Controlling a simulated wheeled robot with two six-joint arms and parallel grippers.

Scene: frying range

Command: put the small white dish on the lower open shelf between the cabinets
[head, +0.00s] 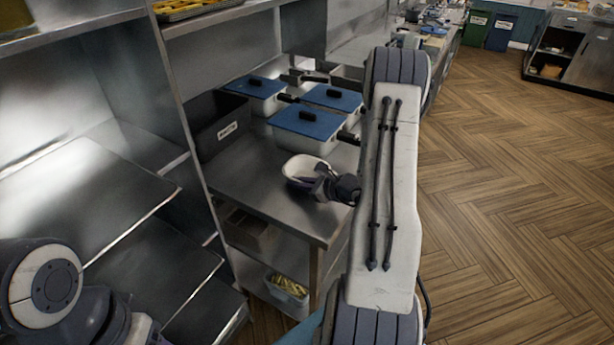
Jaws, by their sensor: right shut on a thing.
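The small white dish (304,165) is over the near part of the steel worktop, in front of the blue-lidded fryers. My right gripper (308,184) is shut on the dish's near rim. I cannot tell whether the dish touches the worktop. My left arm shows at the bottom left, but its gripper is outside the picture. Open steel shelves stand at the left, with a lower board (150,268) that looks bare. I cannot tell for sure which of them is the shelf between the cabinets.
Fryers with blue lids (306,122) and a dark bin (216,125) stand on the worktop (262,190). The wooden floor (500,200) at the right is clear.

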